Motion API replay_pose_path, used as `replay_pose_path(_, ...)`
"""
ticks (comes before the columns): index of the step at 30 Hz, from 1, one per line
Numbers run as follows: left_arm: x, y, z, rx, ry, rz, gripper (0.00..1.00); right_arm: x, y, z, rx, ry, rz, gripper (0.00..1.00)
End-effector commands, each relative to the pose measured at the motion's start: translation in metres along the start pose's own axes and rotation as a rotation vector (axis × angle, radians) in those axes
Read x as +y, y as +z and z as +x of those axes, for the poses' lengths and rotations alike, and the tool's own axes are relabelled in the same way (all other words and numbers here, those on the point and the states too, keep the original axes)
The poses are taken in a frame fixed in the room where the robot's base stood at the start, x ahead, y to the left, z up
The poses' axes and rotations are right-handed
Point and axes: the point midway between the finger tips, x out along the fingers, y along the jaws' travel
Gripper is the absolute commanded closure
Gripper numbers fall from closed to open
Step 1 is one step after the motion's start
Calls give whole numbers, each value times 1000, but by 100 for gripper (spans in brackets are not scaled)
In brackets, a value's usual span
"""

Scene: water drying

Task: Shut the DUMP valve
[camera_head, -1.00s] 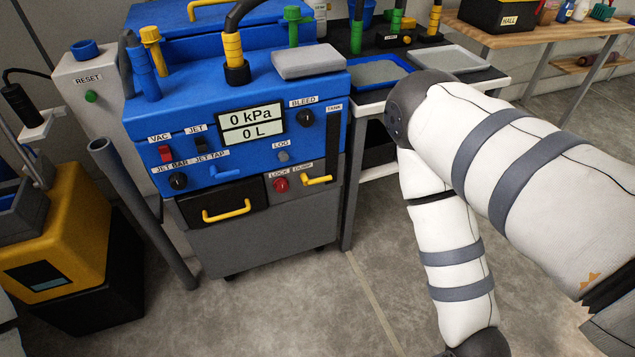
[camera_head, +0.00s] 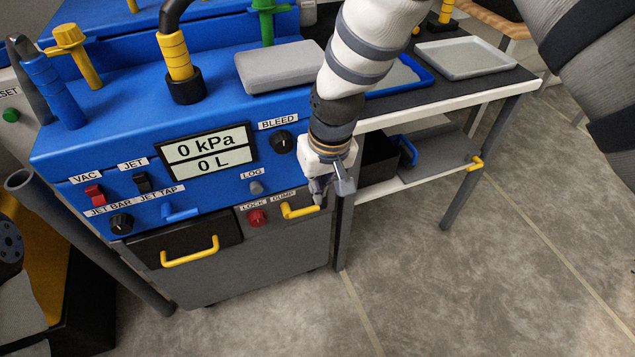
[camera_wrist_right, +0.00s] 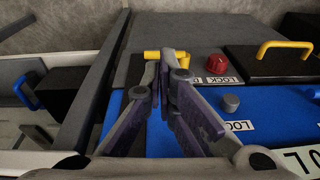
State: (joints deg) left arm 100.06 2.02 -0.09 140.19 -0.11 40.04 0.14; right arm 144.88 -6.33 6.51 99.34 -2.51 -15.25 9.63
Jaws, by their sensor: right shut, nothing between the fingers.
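The DUMP valve has a yellow lever handle (camera_head: 300,211) on the lower right of the blue and grey machine's front, just under the DUMP label. In the head view the lever lies roughly level. My right gripper (camera_head: 321,195) is shut and empty, at the right end of this lever. In the right wrist view my shut fingers (camera_wrist_right: 167,62) cover the middle of the yellow lever (camera_wrist_right: 152,55), which shows on both sides of the fingertips. I cannot tell whether they touch it.
The red LOCK knob (camera_head: 257,218) sits just left of the lever, with the grey LOG button (camera_head: 256,188) above. A black drawer with a yellow handle (camera_head: 190,251) is further left. A side table (camera_head: 440,105) stands right of the machine. The floor in front is clear.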

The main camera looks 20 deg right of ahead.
Motion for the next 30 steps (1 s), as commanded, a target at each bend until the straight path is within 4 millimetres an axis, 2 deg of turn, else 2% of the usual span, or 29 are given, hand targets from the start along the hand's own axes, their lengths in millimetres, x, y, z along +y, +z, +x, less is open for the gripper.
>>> replay_pose_path(1, 0, 1, 3, -7, -1, 0, 60, -3, -10, -7, 11, 2, -4, 100)
replay_pose_path(4, 0, 2, 4, -9, -1, 0, 60, -6, -22, -18, 24, 4, -6, 100)
replay_pose_path(15, 0, 2, 4, -10, -1, 0, 60, -6, -24, -17, 25, 5, -6, 100)
replay_pose_path(20, 0, 5, 11, -26, -2, 0, 60, -6, -22, 9, 19, 5, -6, 100)
replay_pose_path(30, -1, 11, 30, -67, -4, 2, 60, -6, -24, 84, 19, 5, -6, 100)
